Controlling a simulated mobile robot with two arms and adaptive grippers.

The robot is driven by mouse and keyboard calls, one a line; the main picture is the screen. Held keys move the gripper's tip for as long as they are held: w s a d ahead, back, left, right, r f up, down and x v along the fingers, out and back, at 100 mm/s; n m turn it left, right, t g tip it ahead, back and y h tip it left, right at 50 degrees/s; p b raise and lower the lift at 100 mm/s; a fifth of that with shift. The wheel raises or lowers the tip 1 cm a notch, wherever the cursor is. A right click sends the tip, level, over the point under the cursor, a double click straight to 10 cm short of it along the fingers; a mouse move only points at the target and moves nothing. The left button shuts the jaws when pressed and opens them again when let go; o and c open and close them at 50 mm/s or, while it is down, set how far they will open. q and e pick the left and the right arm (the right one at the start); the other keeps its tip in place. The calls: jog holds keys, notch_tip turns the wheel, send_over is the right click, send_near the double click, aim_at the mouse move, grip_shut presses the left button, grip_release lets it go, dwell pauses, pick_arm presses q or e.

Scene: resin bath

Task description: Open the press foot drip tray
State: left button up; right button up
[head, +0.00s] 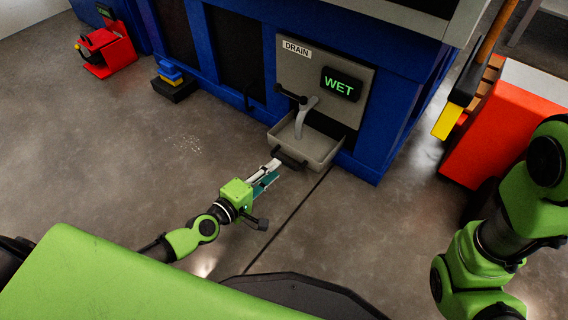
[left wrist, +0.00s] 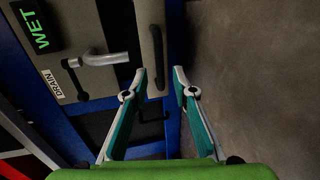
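The drip tray (head: 322,153) is a grey open-topped box at the foot of the blue press, standing out from the panel below the drain tap (head: 305,116). Its dark bar handle (head: 290,159) is on its front. My left gripper (head: 275,168) is at this handle in the head view. In the left wrist view its two fingers (left wrist: 159,72) are apart, with the curved black handle (left wrist: 156,45) reaching between or just beyond the tips. I cannot tell whether they touch it. My right arm is at the right; its gripper is out of view.
The blue press (head: 408,98) carries a grey panel with a DRAIN label and a green WET display (head: 341,84). A red cabinet (head: 503,130) stands at the right. A small blue and yellow stack (head: 172,78) sits at the left. The floor in front is clear.

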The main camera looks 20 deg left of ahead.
aim_at(284, 160)
pick_arm(q)
jog(key=x, duration=0.6)
grip_shut()
